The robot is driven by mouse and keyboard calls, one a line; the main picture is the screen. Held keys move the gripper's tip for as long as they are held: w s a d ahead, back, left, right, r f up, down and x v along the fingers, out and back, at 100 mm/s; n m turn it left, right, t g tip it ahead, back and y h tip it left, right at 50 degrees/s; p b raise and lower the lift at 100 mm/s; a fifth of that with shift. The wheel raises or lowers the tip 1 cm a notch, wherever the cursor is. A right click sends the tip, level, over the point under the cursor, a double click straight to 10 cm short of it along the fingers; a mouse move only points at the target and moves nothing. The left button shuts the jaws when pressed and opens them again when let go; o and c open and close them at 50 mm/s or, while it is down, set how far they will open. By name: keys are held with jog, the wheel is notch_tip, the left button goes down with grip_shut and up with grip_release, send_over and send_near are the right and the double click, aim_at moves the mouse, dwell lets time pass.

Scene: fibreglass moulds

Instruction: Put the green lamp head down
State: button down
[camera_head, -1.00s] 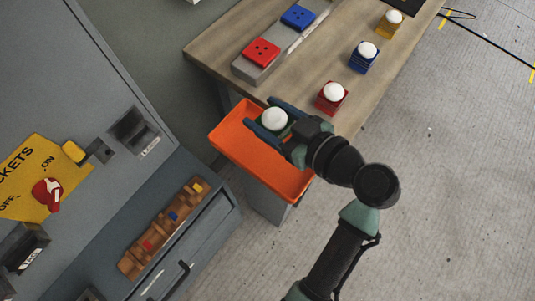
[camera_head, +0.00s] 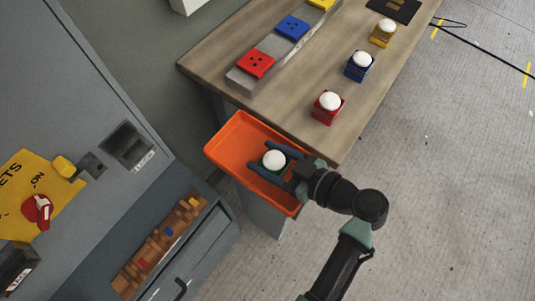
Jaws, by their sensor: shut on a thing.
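The green lamp head (camera_head: 274,161) has a white dome on a green base. It is between the two blue-grey fingers of my gripper (camera_head: 268,160), which is shut on it. From this view the lamp head and fingers lie over the inside of the orange tray (camera_head: 222,148). I cannot tell whether the lamp head's base touches the tray floor. The palm side of my gripper covers part of the tray's right end.
The wooden table (camera_head: 222,56) carries red (camera_head: 328,108), blue (camera_head: 360,66) and yellow (camera_head: 383,33) lamp heads, and a grey strip with red (camera_head: 256,64) and blue (camera_head: 292,28) socket plates. A grey cabinet (camera_head: 90,130) with a red switch (camera_head: 37,210) stands left.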

jog(key=c, duration=0.5)
grip_release()
jog(key=shift+f, duration=0.15)
jog(key=shift+c, duration=0.2)
jog(key=o, duration=0.5)
jog(key=shift+c, duration=0.2)
